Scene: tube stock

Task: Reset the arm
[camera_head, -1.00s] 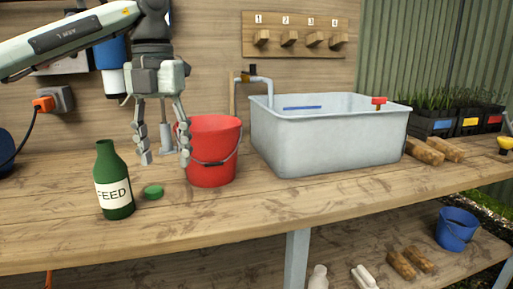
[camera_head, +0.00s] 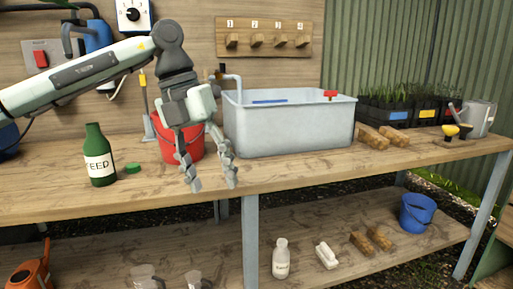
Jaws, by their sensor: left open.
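My left arm comes in from the left. My left gripper (camera_head: 212,180) hangs with its fingers pointing down, open with nothing between them. In the picture it lies in front of the red bucket (camera_head: 164,132) and left of the grey tank's lower corner. It hides part of the bucket. My right gripper is not in view.
A green feed bottle (camera_head: 98,168) stands open on the bench (camera_head: 330,165), with a green cap (camera_head: 133,168) beside it. The grey tank (camera_head: 290,130) stands behind. A blue bucket (camera_head: 417,214) and white bottle (camera_head: 281,260) stand on the lower shelf (camera_head: 330,235).

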